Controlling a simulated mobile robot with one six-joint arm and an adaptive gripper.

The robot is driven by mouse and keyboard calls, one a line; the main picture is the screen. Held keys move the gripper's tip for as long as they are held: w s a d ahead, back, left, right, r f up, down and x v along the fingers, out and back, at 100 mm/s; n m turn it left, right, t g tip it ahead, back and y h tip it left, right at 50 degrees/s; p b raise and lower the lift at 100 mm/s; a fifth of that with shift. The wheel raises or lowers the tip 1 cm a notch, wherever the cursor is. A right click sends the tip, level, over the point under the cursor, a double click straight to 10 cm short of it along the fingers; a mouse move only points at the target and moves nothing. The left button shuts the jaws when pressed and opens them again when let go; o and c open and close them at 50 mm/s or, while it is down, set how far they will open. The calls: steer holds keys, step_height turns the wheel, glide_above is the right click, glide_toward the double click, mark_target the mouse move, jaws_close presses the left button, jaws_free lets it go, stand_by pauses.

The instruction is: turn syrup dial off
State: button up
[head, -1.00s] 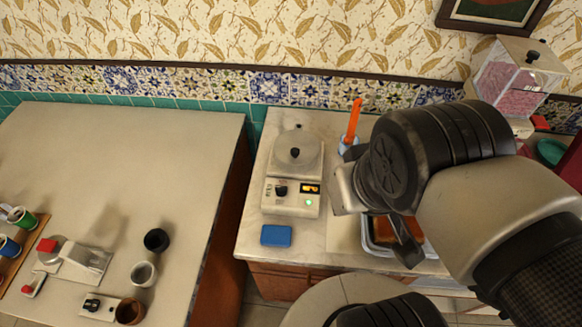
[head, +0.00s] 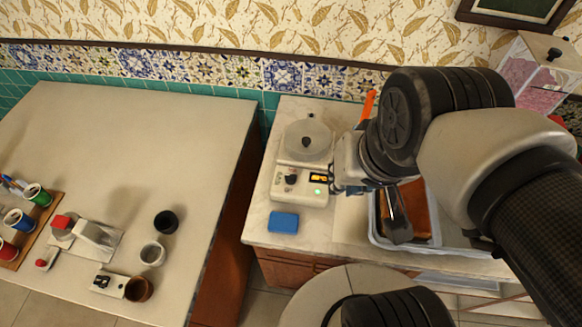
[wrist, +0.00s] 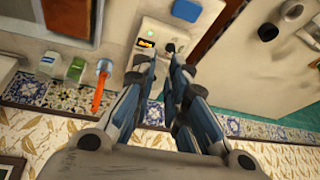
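A white appliance (head: 300,188) with a round metal lid on top stands on the marble counter. Its front carries a black dial (head: 291,180), a lit orange display (head: 319,178) and a green light. The dial's pointer is too small to read. My gripper (head: 338,186) is just right of the appliance, close to its front panel. In the wrist view, my gripper (wrist: 161,64) is open and empty, with a gap between its two fingers. The dial (wrist: 170,47) and display (wrist: 146,43) show just beyond the fingertips, and the fingers hide part of the panel.
A blue block (head: 283,222) lies in front of the appliance. A tray (head: 376,238) with something orange-brown stands to the right under my arm. An orange-handled tool (wrist: 99,85) stands in a cup behind. A separate table (head: 110,130) at left holds cups.

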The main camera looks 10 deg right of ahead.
mark_target(291, 176)
steer(key=shift+o, duration=1.4)
steer(key=w+f+m+g+y+p, duration=0.1)
steer(key=w+f+m+g+y, duration=0.1)
steer(key=w+m, duration=0.8)
steer(key=shift+x, duration=0.9)
steer(key=w+d+f+m+y+p, duration=0.2)
steer(key=w+f+m, duration=0.6)
steer(key=m, duration=0.1)
steer(key=shift+m+g, duration=0.4)
steer(key=b+x, duration=0.7)
steer(key=x, duration=1)
steer(key=shift+f, duration=0.35)
steer(key=shift+c, duration=0.5)
jaws_close()
